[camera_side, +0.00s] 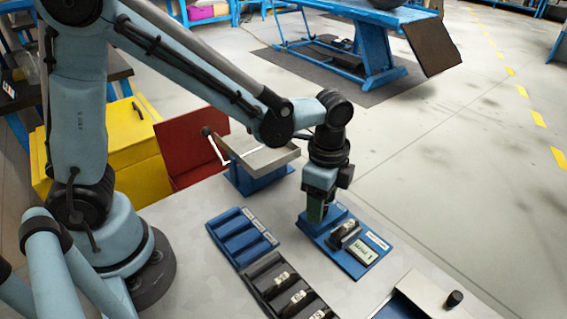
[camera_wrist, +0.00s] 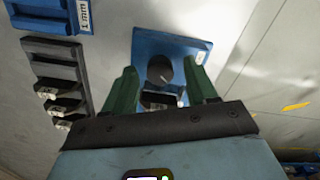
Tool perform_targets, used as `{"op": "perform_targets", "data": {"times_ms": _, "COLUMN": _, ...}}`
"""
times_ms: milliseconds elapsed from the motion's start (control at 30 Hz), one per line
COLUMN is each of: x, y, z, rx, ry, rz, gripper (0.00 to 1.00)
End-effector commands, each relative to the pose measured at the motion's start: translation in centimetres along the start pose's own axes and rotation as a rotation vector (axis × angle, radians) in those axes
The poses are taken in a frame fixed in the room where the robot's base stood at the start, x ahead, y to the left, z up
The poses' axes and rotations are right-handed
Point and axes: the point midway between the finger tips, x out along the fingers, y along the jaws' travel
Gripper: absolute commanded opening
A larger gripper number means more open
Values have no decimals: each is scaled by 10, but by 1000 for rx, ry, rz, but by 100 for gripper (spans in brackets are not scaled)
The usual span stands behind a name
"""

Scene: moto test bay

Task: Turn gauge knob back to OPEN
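The gauge stands on a blue base plate (camera_side: 352,264) on the table, which also shows in the wrist view (camera_wrist: 150,43). A dark round knob (camera_wrist: 159,68) rises from this plate, with a dark block-like part (camera_wrist: 158,98) nearer my gripper. In the wrist view, my gripper (camera_wrist: 160,72) has its two green fingers spread on either side of the knob, with visible gaps. In the side view, my gripper (camera_side: 316,214) points down at the plate's back left, and the knob is hidden there. A grey holder (camera_side: 345,234) and a pale label (camera_side: 365,251) sit beside it. I cannot read the knob's setting.
A blue slotted rack (camera_side: 240,238) stands left of the gauge, its slots looking empty. A dark rack (camera_side: 262,271) in front holds several small labelled blocks. A metal plate with a black knob (camera_side: 454,298) is at the front right. A blue-based stand (camera_side: 258,178) is behind.

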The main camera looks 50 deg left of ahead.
Motion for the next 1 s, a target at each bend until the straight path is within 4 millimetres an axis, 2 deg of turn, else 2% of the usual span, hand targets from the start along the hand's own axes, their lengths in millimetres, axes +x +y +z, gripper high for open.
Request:
{"op": "perform_targets", "data": {"times_ms": 200, "x": -2, "y": 0, "z": 0, "rx": -1, "ry": 0, "rz": 0, "gripper": 57}}
{"op": "perform_targets", "data": {"times_ms": 367, "x": -14, "y": 0, "z": 0, "rx": -1, "ry": 0, "rz": 0, "gripper": 57}}
{"op": "perform_targets", "data": {"times_ms": 800, "x": -83, "y": 0, "z": 0, "rx": 0, "ry": 0, "rz": 0, "gripper": 57}}
{"op": "perform_targets", "data": {"times_ms": 1000, "x": -108, "y": 0, "z": 0, "rx": 0, "ry": 0, "rz": 0, "gripper": 57}}
